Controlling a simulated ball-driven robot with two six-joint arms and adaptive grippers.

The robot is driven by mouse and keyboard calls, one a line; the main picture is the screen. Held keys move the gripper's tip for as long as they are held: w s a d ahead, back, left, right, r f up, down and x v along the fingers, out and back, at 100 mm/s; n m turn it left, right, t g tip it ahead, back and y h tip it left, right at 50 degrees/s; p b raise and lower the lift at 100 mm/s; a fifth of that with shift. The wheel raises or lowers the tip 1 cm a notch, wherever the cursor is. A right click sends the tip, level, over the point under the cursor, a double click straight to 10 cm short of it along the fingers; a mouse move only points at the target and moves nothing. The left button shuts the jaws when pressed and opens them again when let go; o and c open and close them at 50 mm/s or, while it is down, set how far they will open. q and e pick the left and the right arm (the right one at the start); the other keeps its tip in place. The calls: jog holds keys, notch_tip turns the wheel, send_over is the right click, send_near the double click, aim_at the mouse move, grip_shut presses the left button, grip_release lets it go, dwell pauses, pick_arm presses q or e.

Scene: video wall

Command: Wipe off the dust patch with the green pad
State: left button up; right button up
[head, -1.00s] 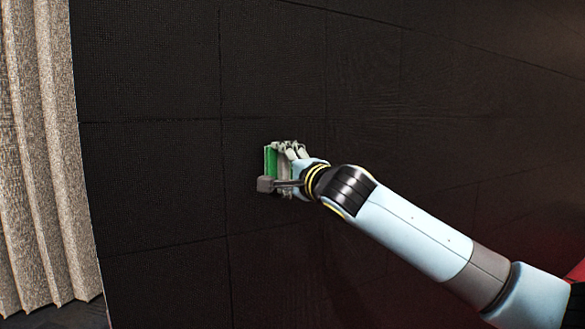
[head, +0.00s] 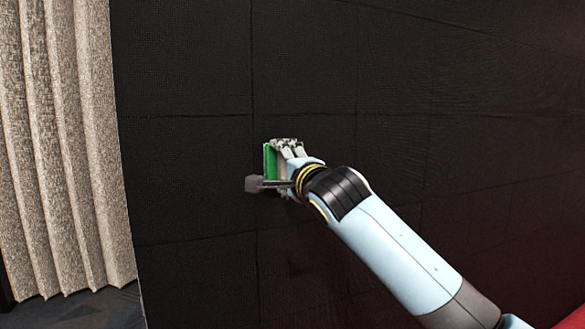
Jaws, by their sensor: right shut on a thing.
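The green pad (head: 269,162) is at the middle of the head view, with its green face toward the dark video wall (head: 185,185). My right gripper (head: 284,160) is shut on the pad and holds it close to the wall. I cannot tell whether the pad touches the wall. A small grey block-like patch (head: 253,184) shows just left of and below the pad, in front of the wall panels; I cannot tell whether it is the dust patch or a part near the gripper. My left gripper is not in view.
A pleated beige curtain (head: 65,150) hangs at the left, beside the wall's left edge. Dark floor (head: 85,310) shows at the lower left. Something red (head: 572,324) is at the lower right corner. The rest of the wall is bare.

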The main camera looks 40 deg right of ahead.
jog(key=shift+s+a, duration=0.25)
jog(key=shift+s, duration=0.15)
jog(key=shift+v, duration=2.5)
jog(key=shift+v, duration=1.5)
